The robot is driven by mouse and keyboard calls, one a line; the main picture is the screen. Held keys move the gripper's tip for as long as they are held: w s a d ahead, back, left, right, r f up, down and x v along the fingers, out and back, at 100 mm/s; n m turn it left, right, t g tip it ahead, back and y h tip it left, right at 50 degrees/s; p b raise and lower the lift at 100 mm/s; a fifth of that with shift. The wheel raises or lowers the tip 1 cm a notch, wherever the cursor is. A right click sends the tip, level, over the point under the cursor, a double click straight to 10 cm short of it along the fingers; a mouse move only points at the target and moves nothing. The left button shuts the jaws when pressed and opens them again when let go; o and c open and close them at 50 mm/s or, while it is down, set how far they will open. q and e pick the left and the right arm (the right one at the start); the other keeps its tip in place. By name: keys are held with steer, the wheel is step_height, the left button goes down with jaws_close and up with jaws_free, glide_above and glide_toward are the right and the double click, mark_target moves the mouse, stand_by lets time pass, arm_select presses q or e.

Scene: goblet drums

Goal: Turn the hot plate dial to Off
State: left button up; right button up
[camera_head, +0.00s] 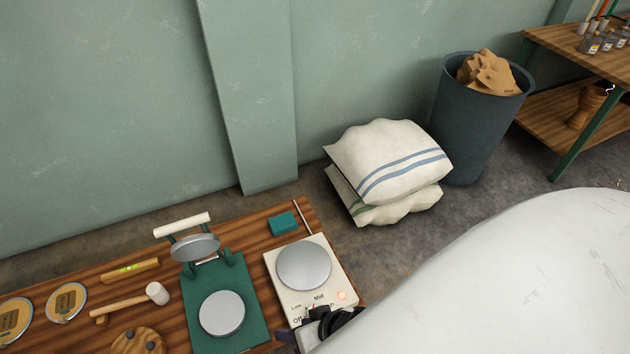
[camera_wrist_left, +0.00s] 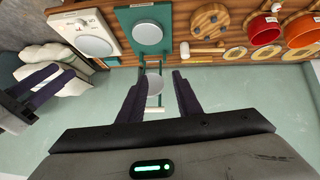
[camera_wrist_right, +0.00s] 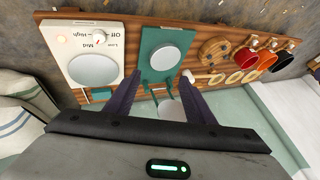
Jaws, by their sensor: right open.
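The cream hot plate (camera_head: 324,268) with a round grey plate stands at the table's right end in the head view. Its dial (camera_wrist_right: 98,38), white with a red mark, shows beside Off, Low, Mid and High labels in the right wrist view; I cannot read its exact setting. The orange lamp (camera_head: 341,295) is lit. My right gripper (camera_head: 300,325) is open and empty by the hot plate's front edge in the head view, hiding the dial there. My left gripper (camera_wrist_left: 154,85) is open and empty in its wrist view and out of the head view.
A green press (camera_head: 222,312) stands left of the hot plate, with a mallet (camera_head: 130,300) and round tins (camera_head: 66,303) beyond. A teal block (camera_head: 283,223) lies behind. Sacks (camera_head: 390,165) and a bin (camera_head: 475,125) stand on the floor at right.

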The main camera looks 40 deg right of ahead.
steer(key=w+d+f+m+g+h+b, duration=0.1)
steer(key=w+d+f+m+g+b, duration=0.1)
steer(key=f, duration=0.6)
steer(key=w+d+f+m+g+h+b, duration=0.1)
steer(key=w+d+f+m+b, duration=0.3)
steer(key=f+m+b, duration=0.4)
steer(key=w+d+f+m+g+h+b, duration=0.1)
steer(key=w+d+f+m+g+b, duration=0.2)
steer(key=d+f+m+b, duration=0.2)
steer(key=shift+w+d+f+b, duration=0.15)
steer(key=shift+d+f+b, duration=0.05)
steer(key=shift+f+b, duration=0.5)
steer(key=shift+w+d+f+b, duration=0.1)
steer(key=shift+d+f+b, duration=0.05)
steer(key=shift+f+b, duration=0.5)
step_height(320, 180, down, 4)
steer(key=shift+r+b, duration=0.25)
steer(key=shift+b, duration=0.7)
arm_select(q)
steer(key=w+d+f+m+h, duration=0.1)
steer(key=w+d+f+h, duration=0.1)
steer(key=d+f, duration=0.4)
steer(key=shift+d+f+g+h, duration=0.2)
steer(key=shift+f+g+h, duration=0.15)
steer(key=shift+f, duration=1.45)
arm_select(e)
steer(key=shift+f, duration=0.3)
